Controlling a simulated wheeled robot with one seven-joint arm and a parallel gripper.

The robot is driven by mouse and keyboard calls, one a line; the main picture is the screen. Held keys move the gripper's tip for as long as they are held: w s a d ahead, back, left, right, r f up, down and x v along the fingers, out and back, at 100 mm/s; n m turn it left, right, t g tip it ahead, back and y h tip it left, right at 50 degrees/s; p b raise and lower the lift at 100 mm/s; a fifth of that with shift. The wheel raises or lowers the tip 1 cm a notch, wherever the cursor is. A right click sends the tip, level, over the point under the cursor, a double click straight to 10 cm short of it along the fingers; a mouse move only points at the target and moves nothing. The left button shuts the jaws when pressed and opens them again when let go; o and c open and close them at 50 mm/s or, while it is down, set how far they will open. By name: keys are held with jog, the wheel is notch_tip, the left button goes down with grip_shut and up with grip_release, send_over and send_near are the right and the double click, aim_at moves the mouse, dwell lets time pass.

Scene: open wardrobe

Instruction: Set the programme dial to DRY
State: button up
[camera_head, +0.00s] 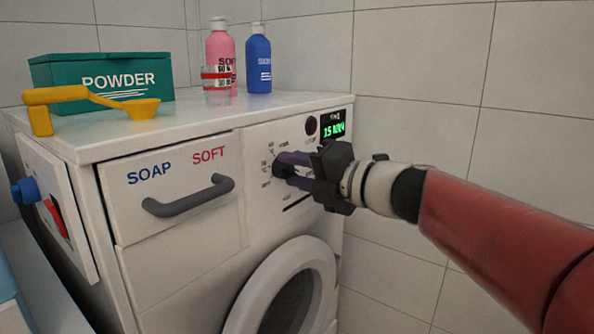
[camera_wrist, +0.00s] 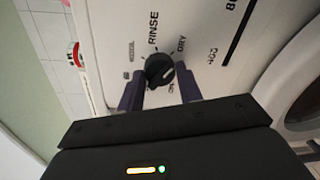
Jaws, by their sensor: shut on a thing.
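The programme dial (camera_wrist: 158,68) is a round black knob on the washer's white front panel. Printed labels ring it, with RINSE above it and DRY to its upper right in the wrist view. A pale mark sits on the dial's right side; which label it points at is hard to tell. My gripper (camera_wrist: 161,84) has its two purple fingers on either side of the dial and is shut on it. In the head view the gripper (camera_head: 284,171) reaches in from the right, and its fingers partly cover the dial (camera_head: 276,169).
The drawer handle (camera_head: 188,197) stands out left of the dial. A lit green display (camera_head: 333,130) is above right. The round door (camera_head: 282,287) is below. A powder box (camera_head: 103,78), yellow scoop (camera_head: 92,99), pink bottle (camera_head: 219,50), glass (camera_head: 216,86) and blue bottle (camera_head: 258,60) stand on top.

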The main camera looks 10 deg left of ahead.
jog(key=shift+f, duration=0.15)
jog(key=o, duration=1)
jog(key=shift+c, duration=0.2)
jog(key=v, duration=0.7)
jog(key=shift+s+d, duration=0.2)
jog(key=shift+d, duration=0.15)
jog(key=s+d+f+m+h, duration=0.5)
jog(key=d+f+m, duration=0.2)
jog(key=m, duration=0.4)
jog(key=s+d+f+m+g+h, duration=0.1)
jog(key=s+d+f+m+h, duration=0.4)
jog(key=f+m, duration=0.5)
jog(key=s+d+f+m+h, duration=0.5)
jog(key=d+m, duration=0.5)
jog(key=m, duration=0.4)
notch_tip(320, 180, down, 3)
jog(key=shift+s+f+h, duration=0.15)
jog(key=shift+s+h, duration=0.25)
jog(key=shift+s, duration=0.65)
